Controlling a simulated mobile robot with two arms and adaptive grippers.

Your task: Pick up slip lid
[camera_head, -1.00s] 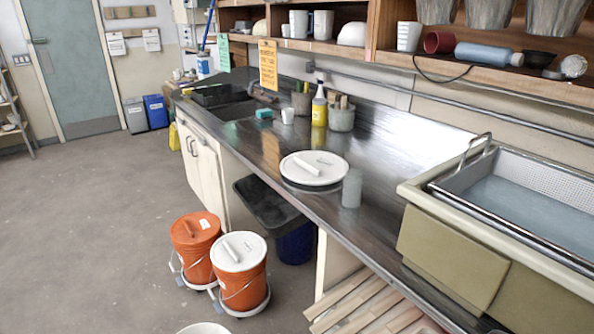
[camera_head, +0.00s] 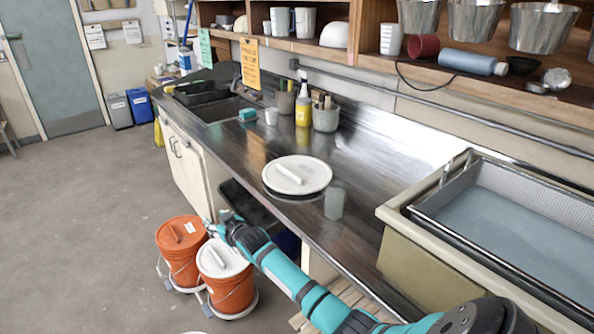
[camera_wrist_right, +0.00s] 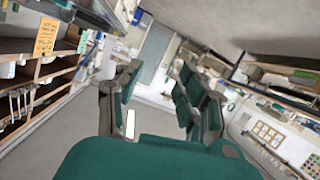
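A round white lid (camera_head: 297,175) with a bar handle lies on the steel counter. Another white lid (camera_head: 222,258) with a bar handle sits on the front orange bucket (camera_head: 232,292). The bucket behind has an orange lid (camera_head: 180,232). I cannot tell from any marking which is the slip lid. My right gripper (camera_head: 221,226) is above and just behind the white-lidded bucket, left of the counter's front edge, and holds nothing I can see. In the right wrist view its fingers (camera_wrist_right: 160,78) are apart. My left gripper is out of view.
The counter (camera_head: 350,215) runs beside my right arm, with a translucent cup (camera_head: 335,201) near the counter lid. A sink basin (camera_head: 520,215) is at right. A dark bin (camera_head: 250,203) stands under the counter. The floor (camera_head: 80,230) at left is clear.

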